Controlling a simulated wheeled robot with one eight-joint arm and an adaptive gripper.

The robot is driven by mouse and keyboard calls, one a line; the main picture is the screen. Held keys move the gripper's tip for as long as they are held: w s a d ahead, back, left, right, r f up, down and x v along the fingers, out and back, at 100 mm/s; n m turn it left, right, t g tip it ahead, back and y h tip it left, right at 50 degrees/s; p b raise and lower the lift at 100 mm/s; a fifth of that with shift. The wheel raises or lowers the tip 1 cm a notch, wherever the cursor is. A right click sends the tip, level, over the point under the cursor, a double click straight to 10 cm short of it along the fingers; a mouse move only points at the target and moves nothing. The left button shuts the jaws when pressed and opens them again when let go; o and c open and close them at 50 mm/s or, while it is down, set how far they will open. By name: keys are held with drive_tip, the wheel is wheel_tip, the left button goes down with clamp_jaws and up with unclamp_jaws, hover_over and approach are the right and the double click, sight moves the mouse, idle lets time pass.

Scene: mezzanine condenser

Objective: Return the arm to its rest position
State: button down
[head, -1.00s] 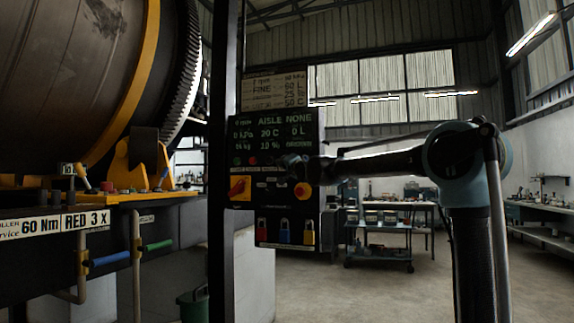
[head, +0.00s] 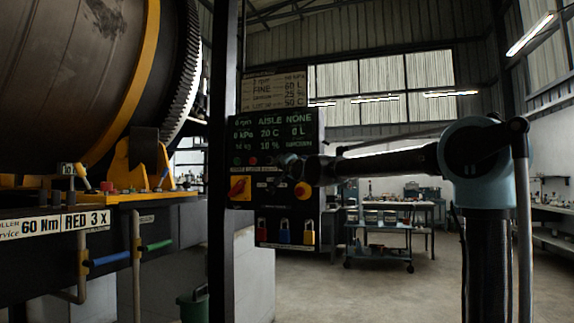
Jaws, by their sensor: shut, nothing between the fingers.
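My arm enters at the lower right, rises to a blue-grey elbow joint and reaches left toward the control panel (head: 275,135).
A large drum (head: 85,75) with a yellow band stands at the left above a bench with blue and green handled valves. Red, blue and yellow padlocks (head: 284,231) hang below the panel. A dark post stands left of it.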

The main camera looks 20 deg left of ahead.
drive_tip(key=shift+s+a, duration=0.1)
drive_tip(key=shift+s, duration=0.65)
drive_tip(key=shift+f, duration=0.1)
drive_tip(key=s+d+f+n+g+h, duration=0.1)
drive_tip(key=s+d+f+g+h, duration=0.15)
drive_tip(key=d+f, duration=0.7)
drive_tip(key=s+d+f+n+g+h, duration=0.1)
drive_tip(key=s+d+f+h, duration=0.25)
drive_tip(key=d+f, duration=0.65)
drive_tip(key=s+d+f+n+g+h, duration=0.1)
drive_tip(key=s+d+f+g+h, duration=0.15)
drive_tip(key=d+f, duration=0.8)
drive_tip(key=s+d+f+g+h, duration=0.1)
drive_tip(key=s+d+f+g, duration=0.1)
drive_tip(key=s+d+f, duration=0.5)
drive_tip(key=s+d+f+g+h, duration=0.2)
drive_tip(key=s+d+f, duration=0.6)
drive_tip(key=s+f, duration=0.4)
drive_tip(key=s+d+f+g+h, duration=0.1)
drive_tip(key=s+d+f+g, duration=0.2)
drive_tip(key=s+d+f, duration=0.4)
drive_tip(key=s+f, duration=0.3)
drive_tip(key=s, duration=0.2)
drive_tip(key=shift+d+n+g+h, duration=0.3)
drive_tip(key=shift+n+h, duration=0.05)
drive_tip(key=shift+n, duration=0.05)
